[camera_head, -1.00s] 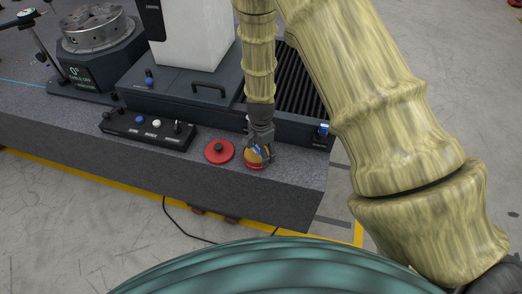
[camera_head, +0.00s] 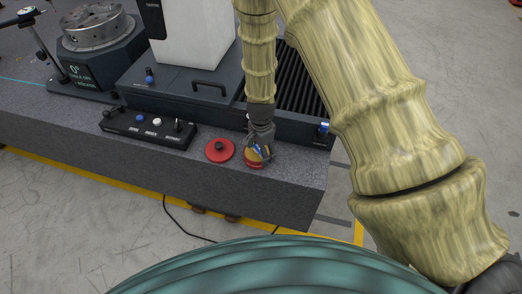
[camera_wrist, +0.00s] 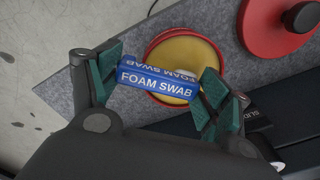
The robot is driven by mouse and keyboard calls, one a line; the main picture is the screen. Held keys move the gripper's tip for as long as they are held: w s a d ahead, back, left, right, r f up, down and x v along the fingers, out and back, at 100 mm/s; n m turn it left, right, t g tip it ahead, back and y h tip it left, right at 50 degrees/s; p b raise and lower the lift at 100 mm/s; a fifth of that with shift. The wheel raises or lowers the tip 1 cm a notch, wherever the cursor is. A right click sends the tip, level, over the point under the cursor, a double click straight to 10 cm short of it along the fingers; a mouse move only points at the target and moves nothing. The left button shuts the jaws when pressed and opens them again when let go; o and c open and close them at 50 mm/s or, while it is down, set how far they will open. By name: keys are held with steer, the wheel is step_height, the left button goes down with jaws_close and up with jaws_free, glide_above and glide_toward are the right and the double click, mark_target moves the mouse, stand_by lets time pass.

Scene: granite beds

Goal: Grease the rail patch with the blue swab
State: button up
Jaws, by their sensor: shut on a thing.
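My gripper (camera_wrist: 157,84) is shut on the blue swab (camera_wrist: 150,80), a block lettered FOAM SWAB, held between its teal pads in the wrist view. The swab is over a round red tin (camera_wrist: 213,48) with a yellow inside. I cannot tell whether its underside touches the yellow. In the head view my gripper (camera_head: 260,138) points down at the tin (camera_head: 252,165) near the granite's front edge, and a bit of the blue swab (camera_head: 258,150) shows. I cannot make out the rail patch in either view.
A red lid (camera_head: 219,151) with a black knob lies left of the tin. A black control box (camera_head: 148,130) is further left. Behind stands a dark machine base (camera_head: 185,88) with a handle and black ribbed bellows. A rotary table (camera_head: 97,35) is at the back left.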

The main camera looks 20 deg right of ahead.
steer(key=shift+f, duration=0.4)
stand_by(0.6)
steer(key=shift+r+p, duration=2.5)
steer(key=shift+r, duration=1.05)
steer(key=n, duration=0.1)
steer(key=s+n+b, duration=0.1)
steer(key=n, duration=0.1)
steer(key=shift+a+f, duration=0.1)
steer(key=shift+a, duration=0.1)
steer(key=shift+s+a+r+n+b, duration=0.1)
steer(key=shift+s+a+n+b, duration=0.35)
steer(key=shift+n, duration=1.6)
steer(key=shift+s+a+r+n+b, duration=0.1)
steer(key=shift+s+n+b, duration=0.5)
steer(key=shift+n, duration=1.4)
steer(key=shift+s+a+r+n+b, duration=0.1)
steer(key=shift+s+a+n+b, duration=0.3)
steer(key=shift+n, duration=1.65)
